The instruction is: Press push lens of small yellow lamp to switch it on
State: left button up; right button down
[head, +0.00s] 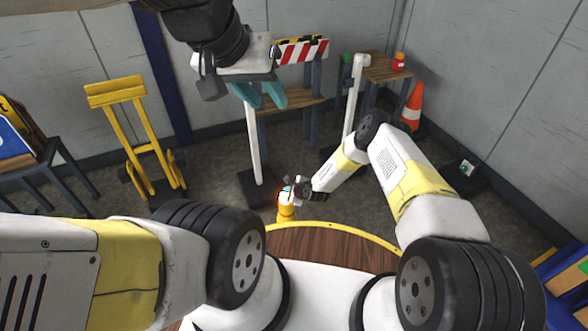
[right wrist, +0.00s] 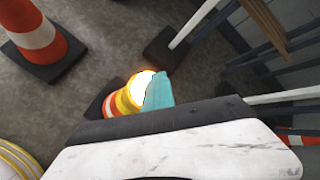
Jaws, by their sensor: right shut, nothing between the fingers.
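The small yellow lamp (head: 286,208) stands low beyond the wooden table edge in the head view. An orange glow shows at its top beside my right gripper (head: 290,189). In the right wrist view the lamp's yellow body (right wrist: 124,101) sits above an orange and white striped part, and its lens (right wrist: 139,87) glows bright. The teal fingertips of my right gripper (right wrist: 158,90) are shut and empty, overlapping the lens's right side; whether they touch it I cannot tell. My left gripper (head: 264,102) is raised, with its teal fingers apart and nothing visible between them.
A round wooden table (head: 320,245) with a yellow rim is in front. A yellow hand truck (head: 140,135) stands left. A white post (head: 253,145) rises behind the lamp. A traffic cone (head: 412,105) and a wooden stand (head: 375,70) are at the back right.

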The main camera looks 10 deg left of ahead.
jog(key=shift+s+d+f, duration=0.35)
jog(key=shift+s+f, duration=0.4)
jog(key=shift+s, duration=0.1)
jog(key=shift+w+a+r, duration=0.1)
jog(key=shift+w+r, duration=0.05)
jog(key=shift+r, duration=1.5)
jog(key=shift+w+a+r, duration=0.1)
jog(key=shift+w+r, duration=0.05)
jog(key=shift+r, duration=1.45)
jog(key=shift+w, duration=0.1)
